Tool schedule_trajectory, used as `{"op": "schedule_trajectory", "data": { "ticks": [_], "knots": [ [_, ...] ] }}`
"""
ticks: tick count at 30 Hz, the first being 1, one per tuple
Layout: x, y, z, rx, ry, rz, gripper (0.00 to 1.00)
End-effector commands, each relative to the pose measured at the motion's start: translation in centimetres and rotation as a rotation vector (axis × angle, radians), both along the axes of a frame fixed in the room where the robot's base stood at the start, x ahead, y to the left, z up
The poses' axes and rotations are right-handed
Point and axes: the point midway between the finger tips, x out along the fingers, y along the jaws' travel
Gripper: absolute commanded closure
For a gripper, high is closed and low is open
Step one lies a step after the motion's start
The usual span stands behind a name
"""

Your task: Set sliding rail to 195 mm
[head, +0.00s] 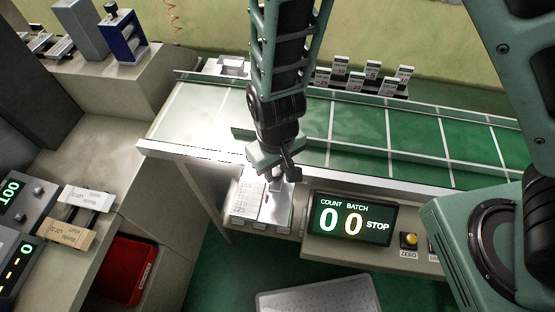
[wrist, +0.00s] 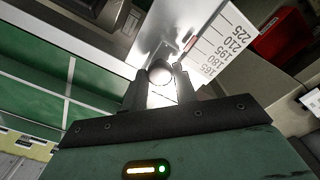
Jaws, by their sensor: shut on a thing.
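My gripper (head: 276,172) points down at the front edge of the green conveyor. In the wrist view its fingers (wrist: 160,88) are shut on a round pale knob (wrist: 160,72) on a shiny metal plate. A white scale plate (wrist: 215,45) beside the knob carries printed numbers from 165 up to 225. A small red pointer (wrist: 190,43) shows at the scale's edge, roughly near 195 to 210; I cannot tell the exact reading. In the head view the scale plate (head: 246,197) is small and partly washed out. A green rail (head: 350,153) runs along the conveyor, partly hidden by my arm.
A display box (head: 350,220) reading 00 and STOP stands right of the scale, with a yellow button (head: 409,240). The conveyor (head: 360,125) lies behind. A red bin (head: 127,270) and a side bench with control boxes (head: 20,200) are at left.

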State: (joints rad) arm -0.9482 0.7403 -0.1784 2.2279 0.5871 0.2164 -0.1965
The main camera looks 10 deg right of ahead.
Motion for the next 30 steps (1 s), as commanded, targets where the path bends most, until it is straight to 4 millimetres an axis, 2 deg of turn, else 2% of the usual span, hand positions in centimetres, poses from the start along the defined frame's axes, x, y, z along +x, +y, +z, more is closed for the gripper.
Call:
{"op": "schedule_trajectory", "data": {
  "ticks": [1, 3, 10, 11, 12, 13, 23, 26, 30],
  "knots": [
    [-0.9, 0.3, 0.1, 0.000, 0.003, 0.004, 1.00],
    [-1.4, 0.5, 0.1, 0.000, 0.002, 0.003, 1.00],
    [-1.4, 0.5, 0.0, 0.000, 0.001, 0.001, 1.00],
    [-1.4, 0.5, 0.0, 0.000, 0.001, 0.001, 0.66],
    [-1.4, 0.5, 0.0, 0.000, 0.001, 0.001, 0.55],
    [-1.4, 0.5, 0.0, 0.000, 0.001, 0.001, 0.50],
    [-1.4, 0.5, 0.3, 0.001, 0.000, 0.002, 0.50],
    [-1.3, 0.6, 1.1, 0.002, -0.002, 0.004, 0.50],
    [-1.4, 0.6, 3.5, 0.005, -0.003, 0.005, 0.50]
  ]
}}
